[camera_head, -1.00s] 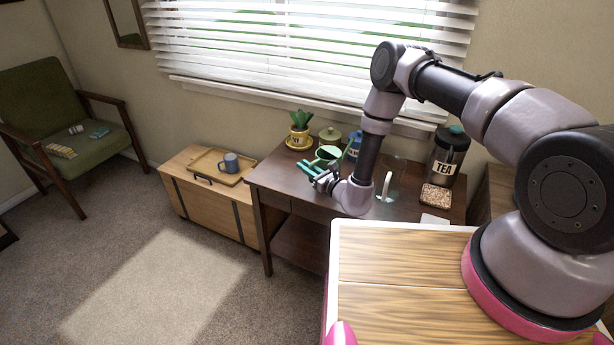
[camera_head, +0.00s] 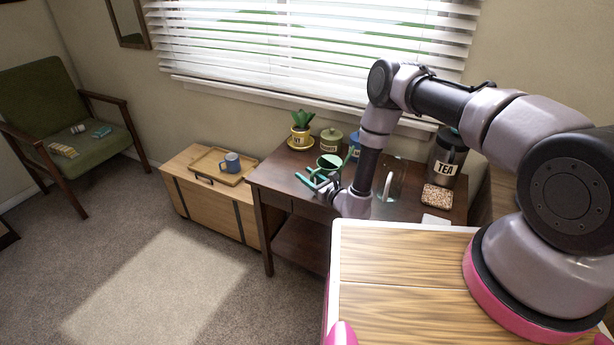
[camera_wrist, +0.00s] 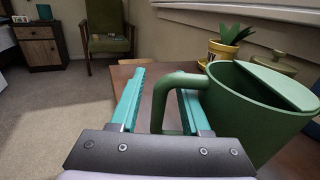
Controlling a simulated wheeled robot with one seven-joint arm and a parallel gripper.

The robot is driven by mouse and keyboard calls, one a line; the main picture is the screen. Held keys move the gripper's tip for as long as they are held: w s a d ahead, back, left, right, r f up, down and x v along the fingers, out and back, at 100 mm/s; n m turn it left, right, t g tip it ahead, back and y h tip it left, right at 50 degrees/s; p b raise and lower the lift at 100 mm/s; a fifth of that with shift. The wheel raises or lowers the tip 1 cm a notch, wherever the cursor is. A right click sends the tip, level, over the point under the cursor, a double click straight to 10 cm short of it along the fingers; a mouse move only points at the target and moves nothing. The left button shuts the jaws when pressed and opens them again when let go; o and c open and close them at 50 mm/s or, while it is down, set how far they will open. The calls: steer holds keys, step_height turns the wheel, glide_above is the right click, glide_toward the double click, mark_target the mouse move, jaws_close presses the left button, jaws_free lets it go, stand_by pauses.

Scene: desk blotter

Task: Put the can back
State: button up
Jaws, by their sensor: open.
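The green watering can (camera_head: 330,161) stands on the dark wooden desk (camera_head: 283,184), near its left part. In the wrist view the can (camera_wrist: 255,110) fills the right side, with its looped handle (camera_wrist: 160,105) pointing left. My gripper (camera_head: 322,182) has teal fingers and is open at the can's near side. In the wrist view the upright part of the handle lies between the fingers of my gripper (camera_wrist: 160,90). The right finger shows inside the handle's loop, close to the can's wall. I cannot tell whether a finger touches the handle.
A potted plant (camera_head: 300,131), a green lidded canister (camera_head: 331,139) and a blue canister (camera_head: 355,147) stand behind the can. A glass pitcher (camera_head: 389,180), a TEA canister (camera_head: 447,157) and a speckled square piece (camera_head: 437,196) are to the right. A low cabinet (camera_head: 205,205) bears a tray (camera_head: 206,166) and blue mug (camera_head: 230,162).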

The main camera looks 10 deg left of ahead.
steer(key=shift+r, duration=0.1)
steer(key=shift+s+d, duration=0.15)
steer(key=shift+d, duration=0.05)
steer(key=v, duration=1.1)
steer(key=w+a+r+n+g+y, duration=0.1)
steer(key=a+r+n+g+y, duration=0.15)
steer(key=r, duration=0.65)
steer(key=w+a+r+n+g+y, duration=0.1)
steer(key=w+r+n+g+y, duration=0.2)
steer(key=r, duration=0.7)
steer(key=s+r+n+g, duration=0.3)
steer(key=r+n+g, duration=0.15)
steer(key=r, duration=0.35)
steer(key=s+r+n+g, duration=0.4)
steer(key=r+n, duration=0.1)
steer(key=r, duration=0.3)
steer(key=s+d+r+n+g+h, duration=0.2)
steer(key=s+d+r+n+h, duration=0.4)
steer(key=s+d+r+h, duration=0.4)
steer(key=s+d+r+t+h, duration=0.3)
steer(key=d+r+t, duration=0.2)
steer(key=d, duration=0.4)
steer(key=s+d+r+n+t+h, duration=0.1)
steer(key=s+d+r+t+h, duration=0.2)
steer(key=d+r+t, duration=0.3)
steer(key=s+d+r, duration=0.1)
steer(key=d, duration=0.3)
steer(key=shift+s+h, duration=0.25)
steer(key=shift+h, duration=0.1)
